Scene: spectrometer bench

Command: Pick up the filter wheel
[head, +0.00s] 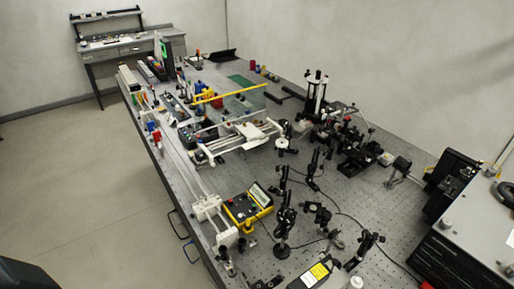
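I cannot pick out the filter wheel with certainty. Several small black optical mounts on posts stand on the perforated bench (350,205), among them a tall post mount (284,222) near the front middle. Any of these could carry a wheel, but they are too small to tell. Neither of my grippers shows in the head view.
A yellow control box (248,204) sits near the bench's left edge. A white rail assembly (235,140) lies behind it. Dark instruments (452,178) crowd the right side. A grey desk (130,46) stands at the back left. The floor (75,180) left of the bench is clear.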

